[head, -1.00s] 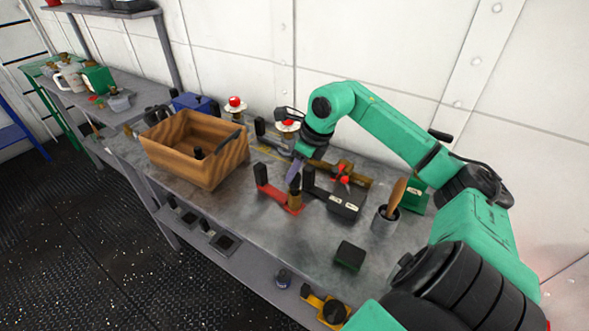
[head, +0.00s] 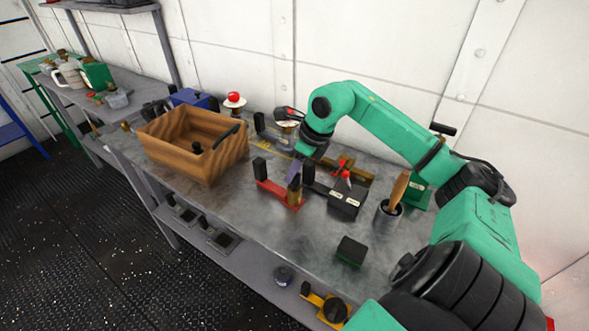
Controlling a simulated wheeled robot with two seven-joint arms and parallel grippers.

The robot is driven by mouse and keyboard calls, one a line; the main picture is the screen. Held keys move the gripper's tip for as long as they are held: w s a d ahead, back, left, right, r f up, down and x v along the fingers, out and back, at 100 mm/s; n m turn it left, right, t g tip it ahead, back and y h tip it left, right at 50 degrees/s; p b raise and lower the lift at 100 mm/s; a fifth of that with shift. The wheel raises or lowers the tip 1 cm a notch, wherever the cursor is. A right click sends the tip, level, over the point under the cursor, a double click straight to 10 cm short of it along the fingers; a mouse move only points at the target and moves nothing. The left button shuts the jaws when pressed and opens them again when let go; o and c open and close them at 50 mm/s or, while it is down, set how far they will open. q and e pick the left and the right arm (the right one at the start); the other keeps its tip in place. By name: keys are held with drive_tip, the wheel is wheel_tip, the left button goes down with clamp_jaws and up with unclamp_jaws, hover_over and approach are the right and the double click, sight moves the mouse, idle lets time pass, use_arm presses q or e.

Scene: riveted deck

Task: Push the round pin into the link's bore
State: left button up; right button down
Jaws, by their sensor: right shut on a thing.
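My right gripper (head: 294,176) comes down from the upper right over the middle of the bench. It is shut on a brass-brown round pin (head: 294,193), which looks upright. The pin is at the right end of a red link (head: 273,187) lying on the bench, with a black block standing at the link's left end. The bore is hidden by the pin and fingers, so I cannot tell how deep the pin sits in it. My left gripper is not in view.
A wooden box (head: 181,161) stands left of the link. A black fixture with red handles (head: 345,195) is close on the right. A grey cup with a wooden-handled tool (head: 388,216) and a black-green block (head: 350,251) stand nearer the right edge.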

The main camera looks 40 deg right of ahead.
drive_tip(key=shift+f, duration=0.15)
drive_tip(key=shift+c, duration=2.2)
unclamp_jaws()
drive_tip(key=b+v, duration=0.2)
drive_tip(key=v, duration=1.2)
drive_tip(key=shift+r, duration=0.35)
drive_tip(key=shift+s+a, duration=0.1)
